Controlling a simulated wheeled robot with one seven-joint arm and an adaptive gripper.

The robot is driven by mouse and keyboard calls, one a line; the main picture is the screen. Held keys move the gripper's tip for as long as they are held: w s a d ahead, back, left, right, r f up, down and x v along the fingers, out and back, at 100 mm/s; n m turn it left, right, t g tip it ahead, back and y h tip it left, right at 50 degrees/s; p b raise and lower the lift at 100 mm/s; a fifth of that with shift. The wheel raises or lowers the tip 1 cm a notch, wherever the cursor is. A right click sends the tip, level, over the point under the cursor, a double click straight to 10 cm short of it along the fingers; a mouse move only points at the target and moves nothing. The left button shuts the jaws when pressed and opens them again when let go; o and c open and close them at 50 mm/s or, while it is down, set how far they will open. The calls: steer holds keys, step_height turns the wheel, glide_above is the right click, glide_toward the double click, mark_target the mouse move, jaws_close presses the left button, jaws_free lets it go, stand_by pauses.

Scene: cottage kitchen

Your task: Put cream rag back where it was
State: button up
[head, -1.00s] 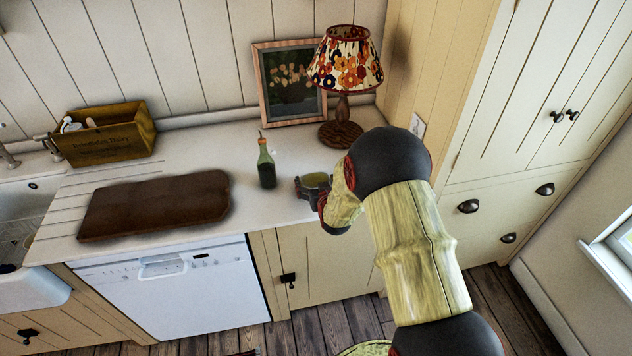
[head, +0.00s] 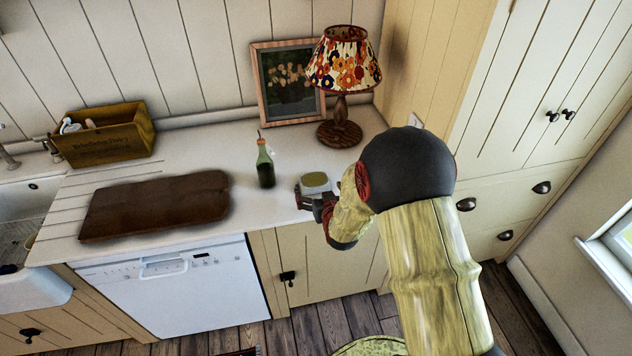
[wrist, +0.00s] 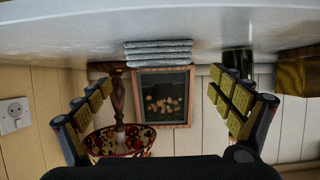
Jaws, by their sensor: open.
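A folded cloth (wrist: 160,53), pale grey-white in this light and stacked in several layers, lies on the counter in the wrist view, which is upside down. I take it to be the cream rag. My gripper (wrist: 165,88) is open, with its yellow-padded fingers spread wide. The cloth shows between and beyond the fingertips, apart from them, close to the counter surface. In the head view my gripper (head: 312,192) is over the counter's front edge, right of the bottle. There the cloth cannot be told clearly from the gripper.
A green bottle (head: 265,167) stands left of my gripper. A flowered lamp (head: 343,75) and a framed picture (head: 290,83) stand behind. A brown board (head: 155,205) and a wooden box (head: 105,138) are farther left. The countertop (head: 215,150) is clear behind the bottle.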

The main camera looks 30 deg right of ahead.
steer(key=v, duration=0.4)
steer(key=shift+s+r, duration=0.1)
steer(key=s+a+r+n+g+y, duration=0.1)
steer(key=s+a+r, duration=0.2)
steer(key=r, duration=0.2)
steer(key=s+a+r+g+y, duration=0.1)
steer(key=s+a+r, duration=0.1)
steer(key=a+r, duration=0.3)
steer(key=s+a+r+n+g, duration=0.1)
steer(key=s+a+r+g, duration=0.15)
steer(key=r, duration=0.35)
steer(key=s+a+r+g+y, duration=0.1)
steer(key=s+a+r, duration=0.2)
steer(key=s, duration=0.7)
steer(key=s+a+r+n+g, duration=0.1)
steer(key=s+a+r+g, duration=0.1)
steer(key=s, duration=0.8)
steer(key=shift+a+r+y, duration=0.4)
steer(key=shift+a+r, duration=0.05)
steer(key=shift+r, duration=0.5)
steer(key=shift+s, duration=0.1)
steer(key=shift+f, duration=0.25)
